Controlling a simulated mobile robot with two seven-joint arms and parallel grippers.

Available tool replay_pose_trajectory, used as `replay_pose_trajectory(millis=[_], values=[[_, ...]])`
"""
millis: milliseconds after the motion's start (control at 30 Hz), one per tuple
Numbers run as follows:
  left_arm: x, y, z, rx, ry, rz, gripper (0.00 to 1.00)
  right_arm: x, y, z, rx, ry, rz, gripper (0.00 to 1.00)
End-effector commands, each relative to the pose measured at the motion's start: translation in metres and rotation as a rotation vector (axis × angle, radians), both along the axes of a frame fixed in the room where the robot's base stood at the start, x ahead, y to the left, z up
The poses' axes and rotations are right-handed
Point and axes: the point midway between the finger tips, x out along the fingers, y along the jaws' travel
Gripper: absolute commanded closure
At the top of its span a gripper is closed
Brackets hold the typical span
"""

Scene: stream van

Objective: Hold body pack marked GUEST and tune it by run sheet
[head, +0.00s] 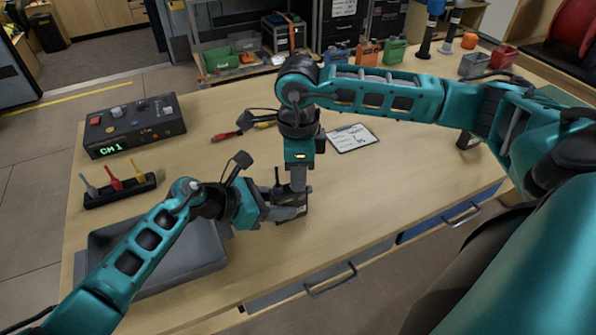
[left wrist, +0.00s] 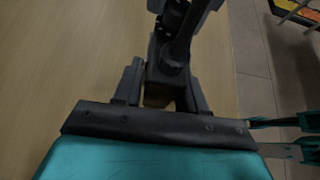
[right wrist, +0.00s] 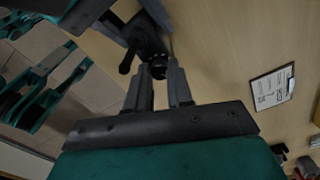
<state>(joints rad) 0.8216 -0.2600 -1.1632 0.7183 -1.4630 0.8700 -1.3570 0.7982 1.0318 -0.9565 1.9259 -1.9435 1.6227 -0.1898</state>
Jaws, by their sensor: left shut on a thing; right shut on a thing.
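A small dark body pack (head: 304,203) is over the front middle of the table, mostly hidden by my grippers. I cannot read its marking. My left gripper (head: 294,212) is shut on the pack from the left; the left wrist view shows the dark pack (left wrist: 167,72) between its fingers. My right gripper (head: 297,187) points down from above and is shut on a small dark knob (right wrist: 158,68) on top of the pack. The run sheet (head: 352,138), a white card with dark writing, lies flat to the right; its text is too small to read.
Red-handled pliers (head: 228,135) lie behind my grippers.

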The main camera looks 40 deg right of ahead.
Motion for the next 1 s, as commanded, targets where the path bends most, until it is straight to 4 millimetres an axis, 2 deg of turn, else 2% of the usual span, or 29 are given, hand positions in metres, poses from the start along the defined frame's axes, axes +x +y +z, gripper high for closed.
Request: replay_pose_trajectory(millis=[133,467,733,1000], values=[[-0.0005,0.0000,-0.0003,0.001,0.000,-0.002,0.93,0.0004,-0.0001,-0.0001,0.000,-0.001,-0.115,0.98],[-0.0005,0.0000,-0.0003,0.001,0.000,-0.002,0.93,0.0004,-0.0001,-0.0001,0.000,-0.001,-0.154,0.98],[-0.0006,0.0000,-0.0003,0.000,0.000,-0.002,0.93,0.0001,-0.0001,-0.0002,0.000,0.000,-0.367,0.98],[-0.0006,0.0000,-0.0003,0.001,0.000,-0.002,0.93,0.0002,-0.0001,-0.0001,0.000,-0.001,-0.380,0.98]])
